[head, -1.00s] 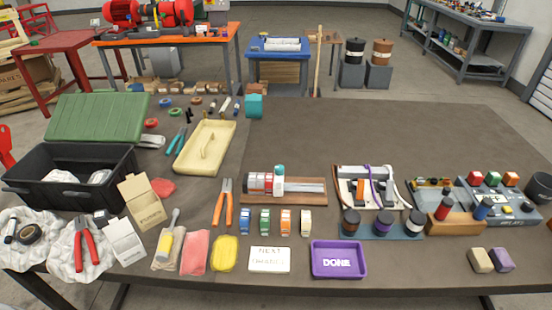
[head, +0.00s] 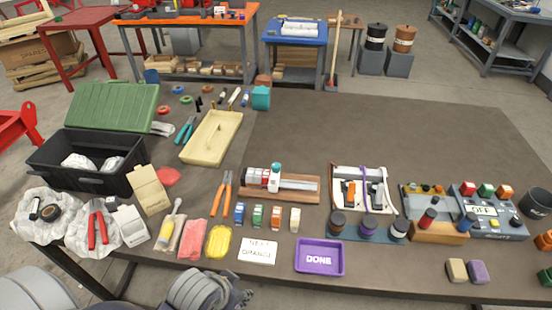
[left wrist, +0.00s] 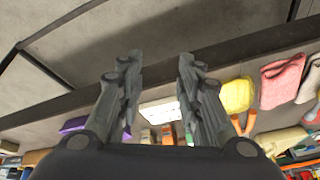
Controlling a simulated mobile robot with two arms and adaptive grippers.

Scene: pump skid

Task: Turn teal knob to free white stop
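The teal knob (head: 276,167) sits on top of the white stop (head: 275,180). The stop stands on a metal rail on a brown wooden board (head: 310,196), just right of several red and white blocks (head: 259,178). My left gripper (head: 208,290) is at the bottom of the head view, in front of the bench's near edge and well short of the knob. In the left wrist view its fingers (left wrist: 158,75) are apart with nothing between them. I cannot make out the knob in the left wrist view. My right gripper is not in view.
Several small coloured dispensers (head: 257,215), a white card (head: 257,251) and a purple DONE tray (head: 319,257) lie between the bench's near edge and the board. Orange-handled pliers (head: 222,191) lie left of the board. The bench behind the board (head: 370,125) is clear.

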